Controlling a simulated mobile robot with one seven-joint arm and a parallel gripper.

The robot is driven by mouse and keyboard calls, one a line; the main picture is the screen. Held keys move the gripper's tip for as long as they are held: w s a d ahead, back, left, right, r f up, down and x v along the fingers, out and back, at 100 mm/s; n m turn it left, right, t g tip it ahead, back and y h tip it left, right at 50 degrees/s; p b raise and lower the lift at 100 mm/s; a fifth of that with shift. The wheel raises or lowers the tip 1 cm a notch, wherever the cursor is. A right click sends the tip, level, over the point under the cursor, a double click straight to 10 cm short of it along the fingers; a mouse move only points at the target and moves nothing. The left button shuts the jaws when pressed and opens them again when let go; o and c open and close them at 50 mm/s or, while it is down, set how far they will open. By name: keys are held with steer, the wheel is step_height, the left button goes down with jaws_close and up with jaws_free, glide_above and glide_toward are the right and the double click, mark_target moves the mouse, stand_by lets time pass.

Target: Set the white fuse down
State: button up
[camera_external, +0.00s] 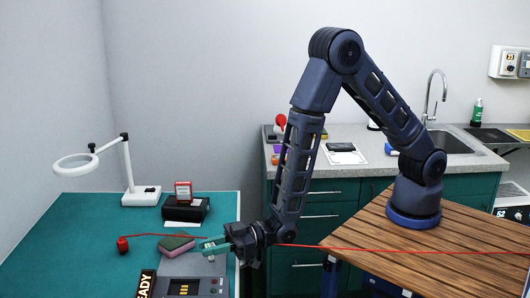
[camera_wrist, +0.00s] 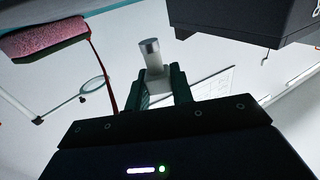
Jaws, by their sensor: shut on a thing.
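The white fuse (camera_wrist: 153,62), a small cylinder with a metal cap, is between the fingers of my gripper (camera_wrist: 160,92) in the wrist view. The gripper is shut on it. In the camera_external view, my gripper (camera_external: 212,244) reaches left over the teal workbench (camera_external: 60,240), beside the grey device (camera_external: 200,268). I cannot tell the gap between the fuse and the surface below.
A pink-and-green sponge (camera_external: 177,243) lies close to the gripper and also shows in the wrist view (camera_wrist: 42,38). A red cable (camera_external: 150,236) runs past it. A black box (camera_external: 186,209) and a magnifier lamp (camera_external: 140,192) stand behind. The bench's left part is clear.

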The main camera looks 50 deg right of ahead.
mark_target(212, 261)
steer(key=shift+f, duration=1.85)
steer(key=shift+f, duration=0.1)
steer(key=o, duration=1)
steer(key=v, duration=1.2)
